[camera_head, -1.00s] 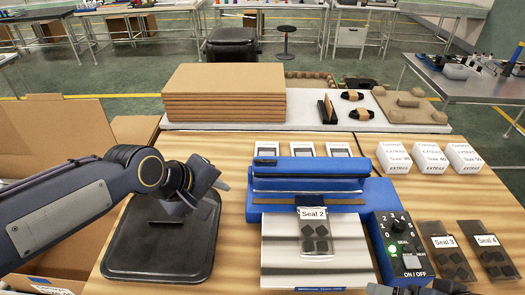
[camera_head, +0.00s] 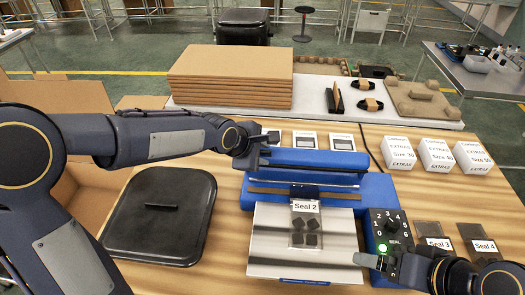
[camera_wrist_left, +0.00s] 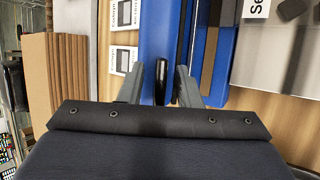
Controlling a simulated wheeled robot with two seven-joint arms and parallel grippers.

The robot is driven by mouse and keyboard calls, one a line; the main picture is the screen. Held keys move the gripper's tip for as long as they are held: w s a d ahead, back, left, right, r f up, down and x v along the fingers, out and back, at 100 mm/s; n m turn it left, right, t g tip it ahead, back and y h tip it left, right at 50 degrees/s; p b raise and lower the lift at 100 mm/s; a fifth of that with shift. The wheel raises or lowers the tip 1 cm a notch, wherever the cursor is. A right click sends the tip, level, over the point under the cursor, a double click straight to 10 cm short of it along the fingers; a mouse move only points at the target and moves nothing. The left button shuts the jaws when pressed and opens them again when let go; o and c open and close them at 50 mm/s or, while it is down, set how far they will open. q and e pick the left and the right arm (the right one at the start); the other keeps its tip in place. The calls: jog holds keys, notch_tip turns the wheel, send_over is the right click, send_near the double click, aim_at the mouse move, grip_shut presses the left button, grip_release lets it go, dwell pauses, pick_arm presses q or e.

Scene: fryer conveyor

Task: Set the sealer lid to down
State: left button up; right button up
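The blue sealer (camera_head: 248,196) stands on the wooden table, with a blue lid (camera_head: 318,160) along its back that appears raised. A pouch labelled Seal 2 (camera_head: 306,225) lies on its silver plate (camera_head: 268,248). My left gripper (camera_head: 262,150) is at the lid's left end. In the left wrist view its two fingers (camera_wrist_left: 158,88) are apart, with a black handle (camera_wrist_left: 161,82) between them and gaps on both sides. My right gripper (camera_head: 372,262) is at the lower right, by the control box (camera_head: 388,228) with its green light; its finger opening is not clear.
A black lidded tray (camera_head: 160,225) lies left of the sealer, below my left arm. Cardboard sheets (camera_head: 230,80) are stacked behind. White boxes (camera_head: 398,153) and pouches Seal 3 (camera_head: 432,235) and Seal 4 (camera_head: 480,238) are at the right.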

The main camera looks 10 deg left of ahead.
pick_arm(q)
jog(key=shift+w+d+f, duration=0.1)
jog(key=shift+w+f, duration=0.05)
jog(key=shift+c, duration=0.3)
grip_shut()
